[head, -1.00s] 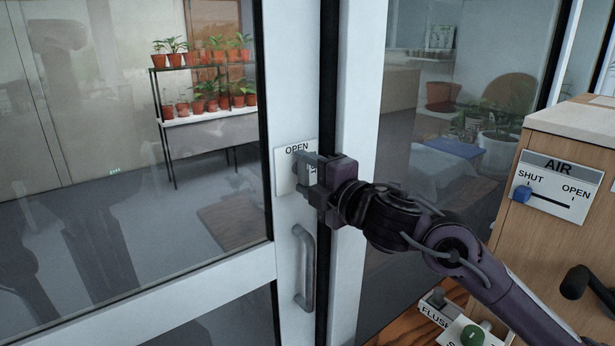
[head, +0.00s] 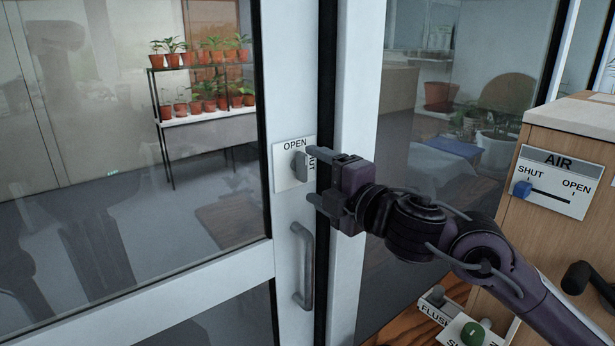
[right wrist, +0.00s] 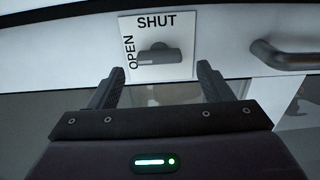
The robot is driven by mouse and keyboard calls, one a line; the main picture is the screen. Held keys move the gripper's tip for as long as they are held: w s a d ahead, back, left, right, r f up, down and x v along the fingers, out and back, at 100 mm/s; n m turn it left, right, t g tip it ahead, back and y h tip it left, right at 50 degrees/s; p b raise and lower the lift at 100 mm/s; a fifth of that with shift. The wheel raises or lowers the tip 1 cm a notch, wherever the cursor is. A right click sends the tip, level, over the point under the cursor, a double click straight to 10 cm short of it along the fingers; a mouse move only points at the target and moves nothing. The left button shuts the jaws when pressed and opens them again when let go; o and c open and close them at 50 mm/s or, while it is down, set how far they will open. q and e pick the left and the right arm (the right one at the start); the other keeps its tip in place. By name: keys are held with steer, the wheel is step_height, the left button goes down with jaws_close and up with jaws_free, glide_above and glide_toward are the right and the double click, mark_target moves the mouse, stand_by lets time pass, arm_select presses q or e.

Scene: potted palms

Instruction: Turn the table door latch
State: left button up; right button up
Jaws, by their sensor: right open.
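The latch (head: 300,166) is a grey lever on a white plate (head: 282,178) on the door frame. It stands upright in the head view, in line with the word OPEN at the top; SHUT is at the right edge. In the right wrist view the latch (right wrist: 160,56) lies level, with OPEN on the left and SHUT above. My right gripper (head: 312,175) is open and empty, just right of the plate. Its fingers are spread, one higher and one lower, and the lever is clear of them in the wrist view. My left gripper is not in view.
A grey door handle (head: 304,265) is below the plate. An AIR panel (head: 558,181) with a blue slider is on a wooden cabinet at right. FLUSH (head: 434,305) and green-knob (head: 473,334) controls sit lower right. Potted plants (head: 205,90) stand behind the glass.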

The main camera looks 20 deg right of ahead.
steer(key=shift+b+v, duration=0.5)
steer(key=shift+v, duration=1.55)
